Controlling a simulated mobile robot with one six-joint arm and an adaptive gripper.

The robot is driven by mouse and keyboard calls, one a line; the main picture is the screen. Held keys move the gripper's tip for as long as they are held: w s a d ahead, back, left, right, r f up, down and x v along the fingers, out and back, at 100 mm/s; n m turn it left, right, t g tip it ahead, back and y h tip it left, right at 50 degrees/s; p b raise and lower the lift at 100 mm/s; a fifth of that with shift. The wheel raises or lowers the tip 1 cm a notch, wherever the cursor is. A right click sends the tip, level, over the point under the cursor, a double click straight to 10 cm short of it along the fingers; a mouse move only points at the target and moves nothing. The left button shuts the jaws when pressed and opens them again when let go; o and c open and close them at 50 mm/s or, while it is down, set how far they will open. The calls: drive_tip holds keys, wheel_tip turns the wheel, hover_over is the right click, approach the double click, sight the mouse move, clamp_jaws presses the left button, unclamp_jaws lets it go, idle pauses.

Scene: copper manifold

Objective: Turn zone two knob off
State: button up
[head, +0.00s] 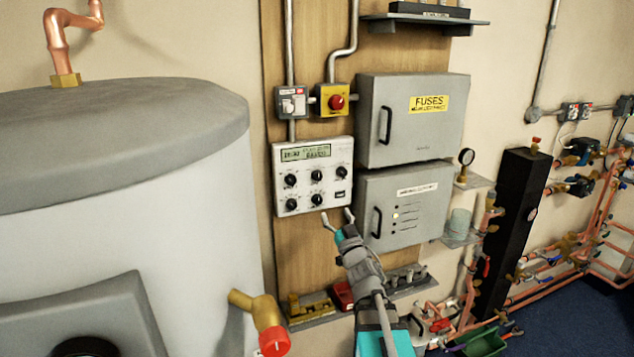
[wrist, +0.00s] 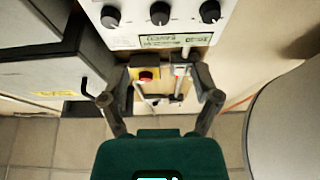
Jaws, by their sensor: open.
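The white control panel (head: 281,157) hangs on the wooden board in the head view, with a small display above two rows of black knobs. The upper row has three knobs, the middle one (head: 316,175) among them; the lower row has two and a dark rectangular button (head: 340,194). Labels are too small to read, so I cannot tell which knob is zone two. My gripper (head: 337,218) is open and empty, just below the panel's lower right corner. In the wrist view the panel appears upside down, with three knobs (wrist: 160,12) at the top edge, beyond my open fingers (wrist: 160,97).
A fuse box (head: 395,95) and a second grey box (head: 425,220) stand right of the panel. A red knob on a yellow switch (head: 337,102) is above it. A large white cylinder (head: 190,200) fills the left. A shelf with small parts lies below.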

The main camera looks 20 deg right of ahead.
sight(319, 179)
drive_tip(key=p+x, duration=0.5)
drive_tip(key=x, duration=0.8)
drive_tip(key=shift+w+r, duration=0.2)
drive_tip(key=shift+w, duration=0.1)
